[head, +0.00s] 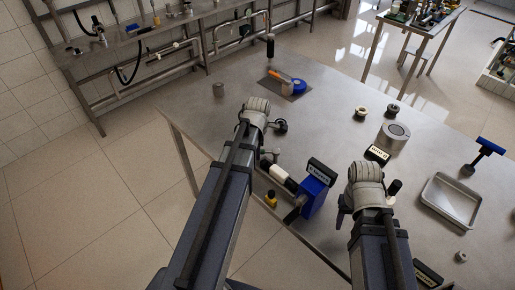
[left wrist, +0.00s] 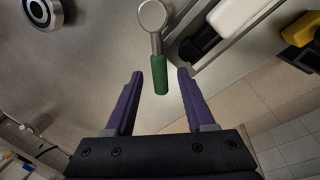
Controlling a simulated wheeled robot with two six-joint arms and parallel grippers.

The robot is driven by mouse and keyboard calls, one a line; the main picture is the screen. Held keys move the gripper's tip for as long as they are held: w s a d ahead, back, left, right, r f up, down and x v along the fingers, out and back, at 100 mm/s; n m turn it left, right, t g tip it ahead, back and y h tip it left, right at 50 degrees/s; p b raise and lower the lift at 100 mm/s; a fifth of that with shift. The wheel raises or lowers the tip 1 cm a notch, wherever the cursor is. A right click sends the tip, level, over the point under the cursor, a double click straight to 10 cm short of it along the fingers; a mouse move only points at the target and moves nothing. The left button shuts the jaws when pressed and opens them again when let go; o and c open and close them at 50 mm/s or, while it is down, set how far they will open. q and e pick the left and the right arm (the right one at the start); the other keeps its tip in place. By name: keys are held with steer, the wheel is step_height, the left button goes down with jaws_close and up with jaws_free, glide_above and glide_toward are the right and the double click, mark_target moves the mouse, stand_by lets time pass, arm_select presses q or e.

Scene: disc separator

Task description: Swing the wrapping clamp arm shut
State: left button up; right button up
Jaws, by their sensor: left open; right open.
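In the left wrist view, a metal lever with a round ring-like end and a green grip (left wrist: 160,74), which looks like the clamp arm, points toward my left gripper (left wrist: 160,80). The gripper is open, and the tip of the green grip shows between its two purple fingers, with gaps at both sides. I cannot tell its depth or any contact. In the head view my left arm hides most of this spot. A blue block with a black labelled plate (head: 316,194) stands at the table's front edge. My right gripper (head: 343,207) is open and only partly visible beside its wrist.
A white-and-black cylinder (head: 279,174) and a small yellow-topped item (head: 270,198) lie close to the lever. A metal tray (head: 429,197), grey cylinder (head: 388,141) and blue-handled tool (head: 487,148) stand at right. A blue-orange tool (head: 298,87) lies farther back.

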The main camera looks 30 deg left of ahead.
arm_select(q)
step_height(320, 180, up, 8)
steer(key=s+p, duration=0.1)
steer(key=p, duration=0.6)
steer(key=shift+s+d+f, duration=0.2)
steer(key=shift+d, duration=0.15)
